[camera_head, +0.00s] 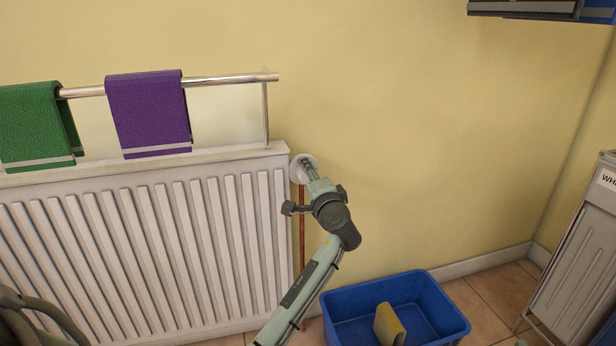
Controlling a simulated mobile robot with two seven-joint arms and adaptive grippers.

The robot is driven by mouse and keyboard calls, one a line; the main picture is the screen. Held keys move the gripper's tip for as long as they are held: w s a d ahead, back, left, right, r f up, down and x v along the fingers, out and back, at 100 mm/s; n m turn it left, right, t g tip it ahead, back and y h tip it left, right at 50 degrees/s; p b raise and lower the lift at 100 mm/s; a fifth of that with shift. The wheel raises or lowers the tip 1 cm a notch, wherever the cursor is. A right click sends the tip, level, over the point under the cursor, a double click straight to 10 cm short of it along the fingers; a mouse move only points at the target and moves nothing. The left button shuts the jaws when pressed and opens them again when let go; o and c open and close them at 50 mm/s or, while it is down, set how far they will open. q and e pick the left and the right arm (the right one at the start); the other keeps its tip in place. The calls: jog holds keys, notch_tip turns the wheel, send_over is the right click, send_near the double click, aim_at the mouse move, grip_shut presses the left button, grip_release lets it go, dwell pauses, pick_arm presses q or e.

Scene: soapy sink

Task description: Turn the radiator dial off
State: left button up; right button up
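The radiator dial (296,171) is a round white disc at the upper right end of the white ribbed radiator (150,240). An arm of mine, which I take to be the right one, reaches up from the bottom of the view. Its gripper (308,166) has its fingertips at the face of the dial, close together. The dial's rim shows around them. The fingers cover the dial's middle, so any mark or ridge there is hidden. I cannot tell whether they grip it. My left gripper is not in view.
A metal rail (230,79) above the radiator carries a green towel (35,125) and a purple towel (148,112). A copper pipe (302,220) runs down below the dial. A blue tub (345,318) holding a yellow sponge-like block (389,325) stands on the floor. The wall right of the dial is clear.

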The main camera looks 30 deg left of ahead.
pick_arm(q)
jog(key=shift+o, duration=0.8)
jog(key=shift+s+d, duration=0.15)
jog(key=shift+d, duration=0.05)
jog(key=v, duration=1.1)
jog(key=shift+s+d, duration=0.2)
